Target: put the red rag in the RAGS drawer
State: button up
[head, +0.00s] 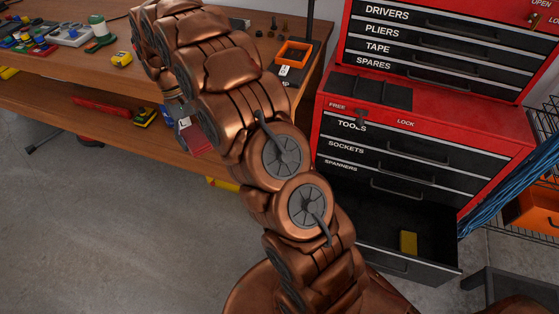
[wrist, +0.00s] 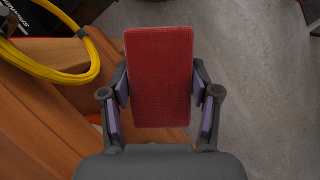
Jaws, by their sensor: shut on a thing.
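The red rag, a flat red rectangle, fills the middle of the wrist view (wrist: 160,75). My gripper (wrist: 160,92) is shut on it, with a finger along each side edge. In the head view the rag (head: 196,138) shows as a dark red patch in front of the wooden bench, partly hidden by my arm. The red tool chest stands at the right, with a low drawer (head: 385,218) pulled out. A yellow block (head: 408,243) lies inside it. No RAGS label can be read; my arm hides part of the chest's lower left.
The wooden workbench (head: 130,85) at the left holds small tools and an orange tray (head: 294,53). Its lower shelf holds a red item (head: 100,106). A yellow cable coil (wrist: 62,74) shows in the wrist view. Blue cables (head: 515,185) hang right of the chest. The floor at lower left is clear.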

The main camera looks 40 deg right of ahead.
aim_at(360, 233)
jog(key=k, duration=1)
jog(key=u, duration=1.65)
jog(key=i, duration=1.8)
jog(key=z, duration=3.6)
